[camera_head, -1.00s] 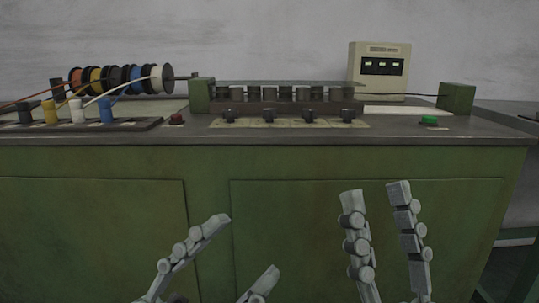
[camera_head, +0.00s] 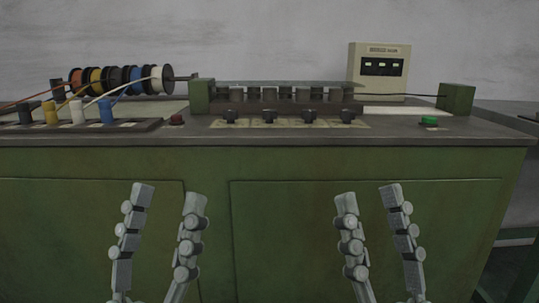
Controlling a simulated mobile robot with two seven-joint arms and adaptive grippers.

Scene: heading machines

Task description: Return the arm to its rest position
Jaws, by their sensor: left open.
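My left gripper (camera_head: 169,192) is upright in front of the green cabinet front, at the lower left of the head view. Its two grey fingers are spread apart with nothing between them. My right gripper (camera_head: 368,192) stands upright at the lower right, also with its fingers apart and empty. Both are below the level of the machine's top and hold a nearly mirrored pose. The arms behind the fingers are out of view.
The green machine bench (camera_head: 350,160) fills the middle. On it are several wire spools (camera_head: 120,80), a row of black knobs (camera_head: 270,116), a red button (camera_head: 176,119), a green button (camera_head: 429,121) and a beige meter box (camera_head: 379,70).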

